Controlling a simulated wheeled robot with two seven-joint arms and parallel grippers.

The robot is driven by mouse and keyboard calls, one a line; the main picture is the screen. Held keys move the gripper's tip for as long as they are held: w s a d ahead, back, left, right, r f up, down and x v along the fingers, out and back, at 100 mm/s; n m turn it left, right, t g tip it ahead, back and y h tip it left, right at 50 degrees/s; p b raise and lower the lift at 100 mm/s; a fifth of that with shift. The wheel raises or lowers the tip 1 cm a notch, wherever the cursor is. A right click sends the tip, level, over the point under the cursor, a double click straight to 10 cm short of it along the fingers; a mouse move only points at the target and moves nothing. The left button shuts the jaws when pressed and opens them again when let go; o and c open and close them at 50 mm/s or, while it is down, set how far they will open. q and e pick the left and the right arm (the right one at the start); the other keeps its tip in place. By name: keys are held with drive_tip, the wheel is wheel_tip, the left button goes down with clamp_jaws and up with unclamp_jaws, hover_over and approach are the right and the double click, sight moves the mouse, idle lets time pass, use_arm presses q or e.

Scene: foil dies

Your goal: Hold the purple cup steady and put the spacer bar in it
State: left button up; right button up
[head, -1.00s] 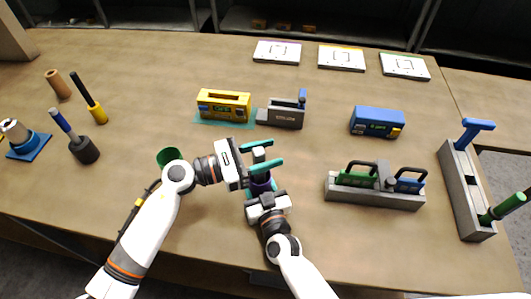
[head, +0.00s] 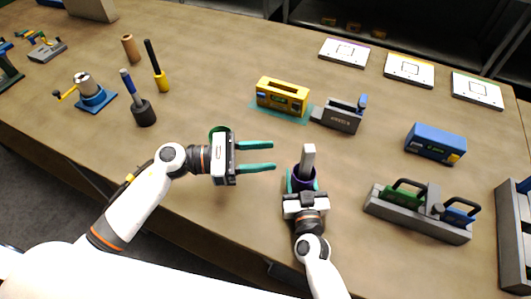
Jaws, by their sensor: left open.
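The purple cup (head: 303,183) stands near the front of the table, its dark rim showing. The pale grey spacer bar (head: 308,158) stands nearly upright in it, its upper part sticking out above the rim. My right gripper (head: 302,187) comes from the front, with its teal fingers on both sides of the cup, closed on it. My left gripper (head: 272,155) is open and empty to the left of the cup, its teal fingers pointing right, apart from the bar.
A green cup (head: 217,131) is partly hidden behind my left gripper. A yellow box (head: 283,95) on a teal mat and a grey block (head: 338,117) stand behind. A blue box (head: 436,143) and a grey rack (head: 417,214) stand to the right.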

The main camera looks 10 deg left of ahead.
drive_tip(key=o, duration=1.1)
drive_tip(key=shift+s, duration=0.1)
drive_tip(key=v, duration=1.1)
drive_tip(key=shift+s+d, duration=0.15)
drive_tip(key=shift+s, duration=0.25)
